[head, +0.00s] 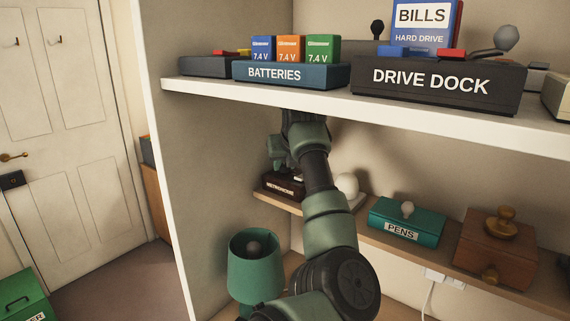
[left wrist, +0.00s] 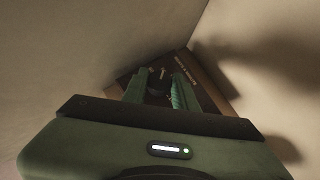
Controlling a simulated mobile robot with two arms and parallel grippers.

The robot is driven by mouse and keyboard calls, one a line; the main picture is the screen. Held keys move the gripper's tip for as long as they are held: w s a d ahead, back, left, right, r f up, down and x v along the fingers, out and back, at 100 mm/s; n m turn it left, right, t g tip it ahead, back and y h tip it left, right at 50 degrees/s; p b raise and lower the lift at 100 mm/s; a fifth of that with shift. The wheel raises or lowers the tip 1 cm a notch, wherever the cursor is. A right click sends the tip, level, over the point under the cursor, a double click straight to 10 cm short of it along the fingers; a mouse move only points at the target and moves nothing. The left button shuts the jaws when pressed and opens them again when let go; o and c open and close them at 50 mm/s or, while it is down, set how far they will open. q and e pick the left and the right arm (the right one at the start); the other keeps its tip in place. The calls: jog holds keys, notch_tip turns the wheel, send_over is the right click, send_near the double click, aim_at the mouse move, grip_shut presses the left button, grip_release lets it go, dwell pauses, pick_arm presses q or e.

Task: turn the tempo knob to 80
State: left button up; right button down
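The metronome (head: 283,186) is a dark brown box with a white label, on the lower shelf in the back left corner. It also shows in the left wrist view (left wrist: 190,68), dark with small pale marks on its face. My left gripper (head: 280,160) is just above and in front of it. In the left wrist view its two green fingers (left wrist: 159,82) stand apart, pointing at the metronome's face. A dark form lies between them; whether it is the tempo knob, and the number it points to, is too dark to read. My right gripper is not in view.
The upper shelf (head: 350,104) hangs over my left arm and carries the batteries box (head: 290,75) and drive dock (head: 436,84). A white round object (head: 348,186), the pens box (head: 407,220) and a wooden box (head: 494,249) stand right of the metronome. A green lamp (head: 254,268) is below.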

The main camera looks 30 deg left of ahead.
aim_at(285, 164)
pick_arm(q)
jog(key=o, duration=0.4)
jog(key=shift+s+d+r, duration=0.1)
jog(key=shift+d+r, duration=0.1)
jog(key=shift+r, duration=0.05)
jog(key=v, duration=0.2)
jog(key=shift+s+d+r, duration=0.1)
jog(key=shift+d+r, duration=0.05)
jog(key=shift+r, duration=0.05)
jog(key=s+d+f+b, duration=0.1)
jog(key=b, duration=0.2)
jog(key=shift+s+d, duration=0.3)
jog(key=shift+d, duration=0.05)
jog(key=s+d+b, duration=0.2)
jog(key=b, duration=0.1)
jog(key=s+d+b, duration=0.2)
jog(key=b, duration=0.1)
jog(key=s+d+r+b, duration=0.1)
jog(key=s+d+b, duration=0.1)
jog(key=b, duration=0.1)
jog(key=shift+s+d, duration=0.35)
jog(key=shift+s, duration=0.05)
